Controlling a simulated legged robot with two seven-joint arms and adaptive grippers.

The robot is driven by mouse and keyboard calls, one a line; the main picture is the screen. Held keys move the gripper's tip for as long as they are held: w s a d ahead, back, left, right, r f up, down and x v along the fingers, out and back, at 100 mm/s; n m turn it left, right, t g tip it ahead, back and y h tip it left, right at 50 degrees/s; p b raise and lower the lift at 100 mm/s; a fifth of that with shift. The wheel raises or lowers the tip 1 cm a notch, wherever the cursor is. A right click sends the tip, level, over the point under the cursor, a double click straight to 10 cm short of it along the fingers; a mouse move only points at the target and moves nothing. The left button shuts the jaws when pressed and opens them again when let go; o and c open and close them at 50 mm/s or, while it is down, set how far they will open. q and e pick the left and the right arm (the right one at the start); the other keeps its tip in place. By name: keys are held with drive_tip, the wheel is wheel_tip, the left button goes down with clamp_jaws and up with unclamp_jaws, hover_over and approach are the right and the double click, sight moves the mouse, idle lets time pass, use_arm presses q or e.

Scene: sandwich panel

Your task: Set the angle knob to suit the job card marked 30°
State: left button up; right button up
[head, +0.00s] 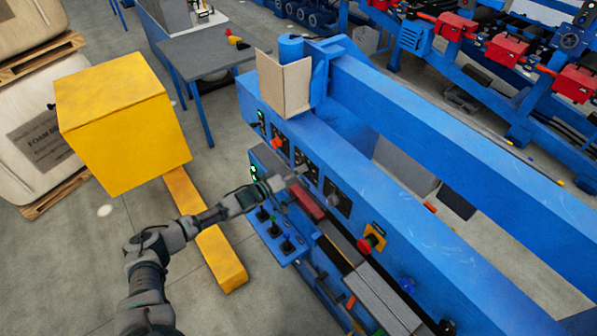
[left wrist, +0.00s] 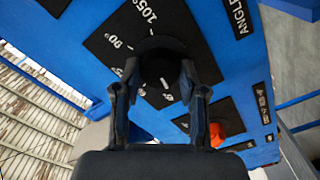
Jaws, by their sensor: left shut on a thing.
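The angle knob (left wrist: 158,62) is dark and round, on a black dial plate (left wrist: 112,48) with white marks; 105° and 90° are readable, and the other marks are partly covered. An "ANGLE" label (left wrist: 238,18) is beside it. My left gripper (left wrist: 160,72) has a finger on either side of the knob and is shut on it. In the head view my left gripper (head: 298,174) reaches the blue machine's control face, and the knob is hidden there. I cannot tell the knob's pointer direction. No card marked 30° is readable. My right gripper is not in view.
An orange-red knob (left wrist: 216,134) sits near the dial. In the head view, a red stop button on a yellow plate (head: 372,238) and a small joystick panel (head: 276,232) are close by. A yellow box-topped post (head: 125,120) stands left of the blue machine (head: 430,145).

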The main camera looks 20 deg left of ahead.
use_arm(q)
drive_tip(key=shift+s+f+n+b, duration=0.1)
drive_tip(key=shift+f+n+b, duration=0.15)
drive_tip(key=shift+n, duration=1)
drive_tip(key=shift+f+n+b, duration=0.1)
drive_tip(key=shift+n+b, duration=0.2)
drive_tip(key=shift+n, duration=0.9)
drive_tip(key=shift+s+f+n+b, duration=0.1)
drive_tip(key=shift+f+n+b, duration=0.15)
drive_tip(key=shift+n, duration=1)
drive_tip(key=shift+r, duration=0.1)
drive_tip(key=o, duration=1.1)
drive_tip(key=shift+o, duration=0.2)
drive_tip(key=shift+w+a+r, duration=0.1)
drive_tip(key=shift+w+a, duration=0.05)
drive_tip(key=shift+w, duration=0.05)
